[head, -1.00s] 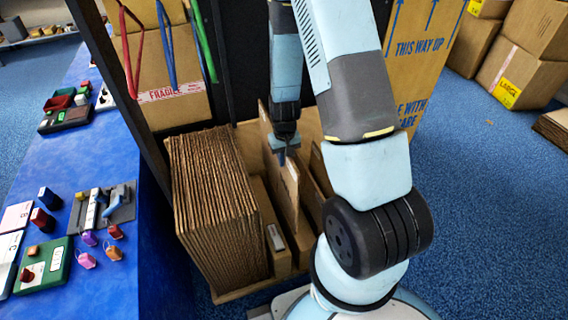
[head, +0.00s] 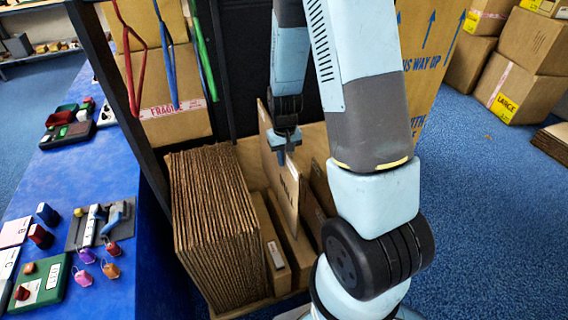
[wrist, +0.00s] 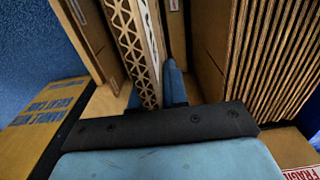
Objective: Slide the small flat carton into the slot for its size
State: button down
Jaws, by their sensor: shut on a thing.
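The flat carton (head: 286,191) is a thin brown panel with dark print, standing upright over the wooden rack (head: 310,137). My gripper (head: 285,150) is shut on its upper edge. In the wrist view, the carton's corrugated edge (wrist: 138,45) runs away from my gripper (wrist: 158,95), with one blue finger visible beside it. In the head view the carton stands among the rack's upright dividers. Its lower edge is hidden, so I cannot tell how deep it sits or whether it touches the floor of a slot.
A thick stack of flat cartons (head: 208,215) fills the rack's left side. A low carton with a label (head: 276,255) stands between the stack and the held carton. A blue table (head: 100,185) with small items lies left. Large boxes (head: 525,70) stand at the back right.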

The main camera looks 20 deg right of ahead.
jog(key=shift+r, duration=6.15)
